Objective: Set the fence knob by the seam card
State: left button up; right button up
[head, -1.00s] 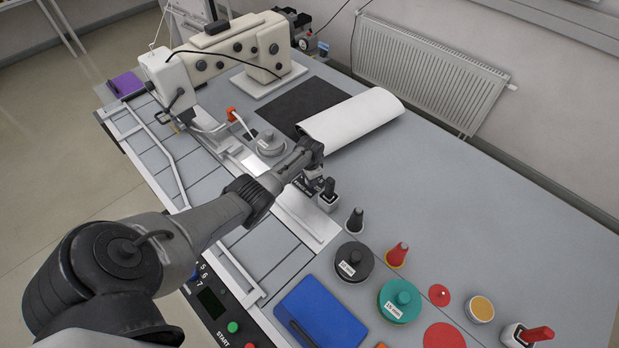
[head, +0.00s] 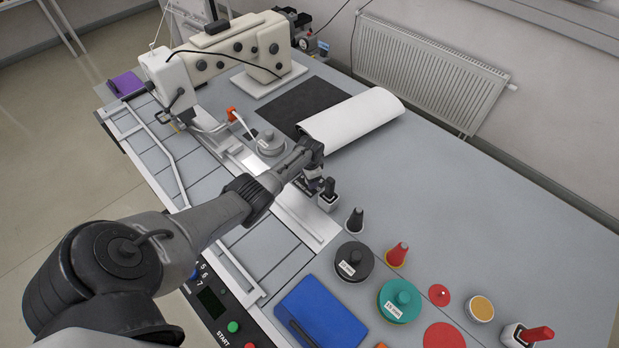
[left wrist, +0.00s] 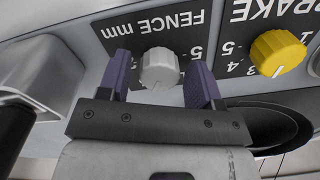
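The fence knob (left wrist: 160,68), pale grey and round, sits on a dark panel (left wrist: 150,20) marked "FENCE mm", seen upside down in the left wrist view. My left gripper (left wrist: 160,60) has its two purple fingers on either side of the knob, with narrow gaps showing, so it looks open around it. Several scale digits are hidden by the fingers and knob, and I cannot read the setting. In the head view my left gripper (head: 312,184) is over the middle of the bench, its fingers small and partly hidden. I cannot make out a seam card. My right gripper is not in view.
A yellow brake knob (left wrist: 278,53) is beside the fence knob. In the head view, a sewing machine (head: 225,52) stands at the back, a white roll (head: 355,118) beyond the gripper. Black (head: 354,262) and green (head: 401,300) discs and a blue case (head: 320,315) are nearer.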

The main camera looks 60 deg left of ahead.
pick_arm(q)
jog(key=shift+o, duration=0.4)
jog(key=shift+r, duration=0.1)
jog(key=shift+r, duration=0.3)
notch_tip(320, 180, up, 13)
jog(key=p, duration=0.2)
jog(key=shift+d, duration=0.2)
dwell(0.4)
